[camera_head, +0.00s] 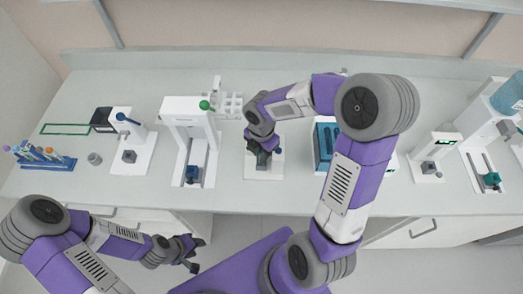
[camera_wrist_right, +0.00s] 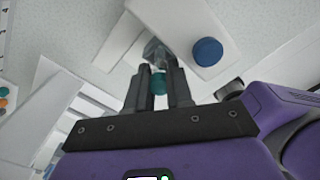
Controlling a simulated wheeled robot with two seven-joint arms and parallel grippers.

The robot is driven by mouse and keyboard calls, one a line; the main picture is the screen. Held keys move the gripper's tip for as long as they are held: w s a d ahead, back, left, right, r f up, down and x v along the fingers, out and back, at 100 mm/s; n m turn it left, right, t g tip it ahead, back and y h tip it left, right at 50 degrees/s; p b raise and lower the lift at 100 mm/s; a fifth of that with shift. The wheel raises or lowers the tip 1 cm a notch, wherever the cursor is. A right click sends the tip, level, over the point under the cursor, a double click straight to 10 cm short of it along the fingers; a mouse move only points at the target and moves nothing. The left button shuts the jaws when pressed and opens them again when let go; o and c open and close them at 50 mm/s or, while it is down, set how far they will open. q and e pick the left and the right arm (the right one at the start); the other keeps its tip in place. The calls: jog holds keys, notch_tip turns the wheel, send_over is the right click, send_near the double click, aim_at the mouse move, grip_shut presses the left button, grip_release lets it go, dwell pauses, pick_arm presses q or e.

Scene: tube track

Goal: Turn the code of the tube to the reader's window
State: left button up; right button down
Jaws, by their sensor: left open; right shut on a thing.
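My right gripper (camera_head: 263,158) is over a white stand (camera_head: 266,172) near the middle of the bench, and its own wrist mostly covers that spot. In the right wrist view, the right gripper (camera_wrist_right: 158,92) is shut on the tube (camera_wrist_right: 158,84), of which a teal part shows between the fingers. A grey, glassy block (camera_wrist_right: 155,52) is just beyond the fingertips. No code can be made out on the tube, and I cannot tell which face of the stand holds a window. My left gripper (camera_head: 192,256) is open and empty, in front of the bench.
In the right wrist view a round blue knob (camera_wrist_right: 207,52) is close beside the fingers. White stations (camera_head: 190,125) and (camera_head: 128,145) stand to the left, a blue rack (camera_head: 325,145) to the right. A tube rack (camera_head: 45,160) is far left.

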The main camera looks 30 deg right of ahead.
jog(key=c, duration=1.1)
grip_release()
jog(key=shift+o, duration=0.8)
jog(key=shift+w, duration=0.1)
jog(key=shift+f, duration=0.1)
notch_tip(320, 180, up, 7)
jog(key=shift+r+p, duration=0.1)
jog(key=shift+p, duration=0.7)
jog(key=shift+a+r, duration=0.1)
jog(key=shift+r, duration=0.25)
